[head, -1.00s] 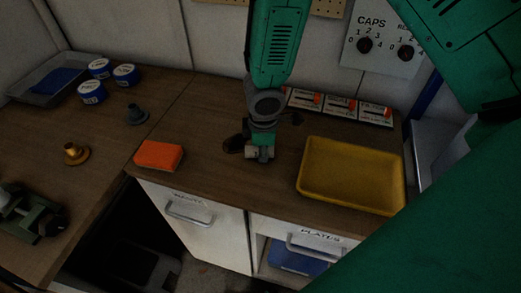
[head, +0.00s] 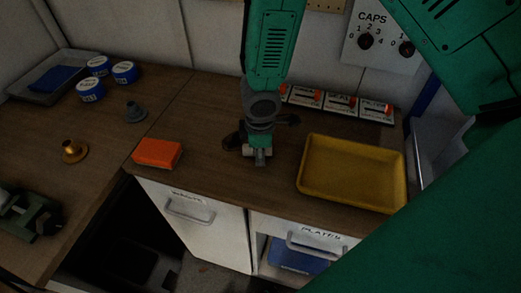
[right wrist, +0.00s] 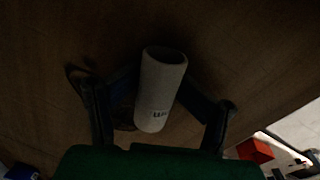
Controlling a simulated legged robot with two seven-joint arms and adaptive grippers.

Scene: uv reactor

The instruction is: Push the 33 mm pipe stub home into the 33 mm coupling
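The pale pipe stub (right wrist: 160,92) is a short hollow cylinder with dark lettering near one end. In the right wrist view it lies between the fingers of my right gripper (right wrist: 163,82), which close in on its sides. In the head view my right gripper (head: 260,153) hangs over the middle of the bench, and the stub (head: 248,150) lies crosswise in it, partly hidden by a finger. I cannot tell whether the stub touches the bench. I cannot identify the coupling for certain; a grey flanged fitting (head: 136,112) and a brass flanged fitting (head: 73,151) stand at left.
A yellow tray (head: 350,198) stands right of my gripper. An orange block (head: 157,153) lies left, by the front edge. Several blue-and-white tins (head: 90,90), a grey tray (head: 30,98) and a green device (head: 25,215) are further left. Labelled boxes (head: 340,104) line the wall.

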